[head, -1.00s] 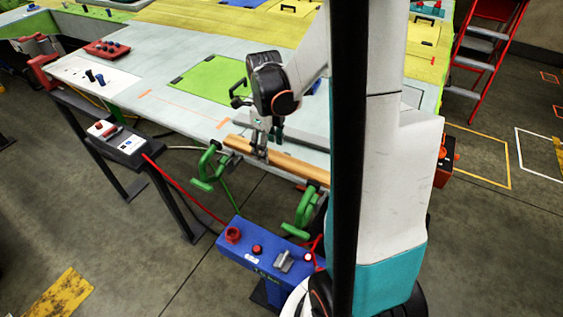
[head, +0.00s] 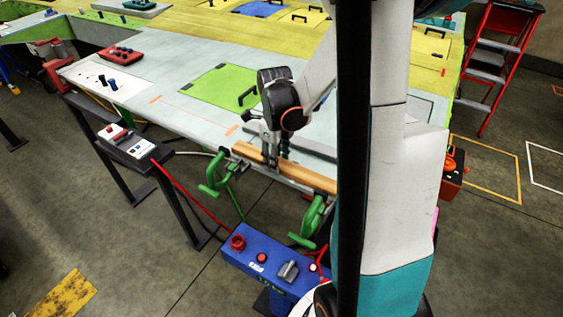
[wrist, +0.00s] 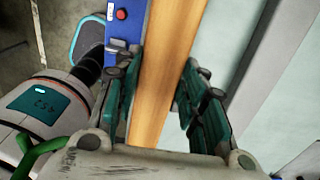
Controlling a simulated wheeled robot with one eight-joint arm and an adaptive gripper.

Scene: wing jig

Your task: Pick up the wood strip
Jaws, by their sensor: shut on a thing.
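The wood strip (head: 303,172) is a long tan bar at the near edge of the wing table (head: 190,115), above two green clamps. It also fills the middle of the wrist view (wrist: 165,65), running up between the fingers. My gripper (head: 273,160) points down over the strip near its left part, and in the wrist view (wrist: 155,100) its teal-padded fingers lie on both sides of the wood. It is shut on the strip. The strip's right end is hidden behind my column. I cannot tell whether the strip touches the table.
Green clamps (head: 216,180) (head: 312,222) hang at the table's near edge. A blue control box (head: 270,262) stands in front, and a dark stand (head: 130,145) is at left. A grey bar (head: 305,142) lies just behind the strip. A red step ladder (head: 497,65) stands at back right.

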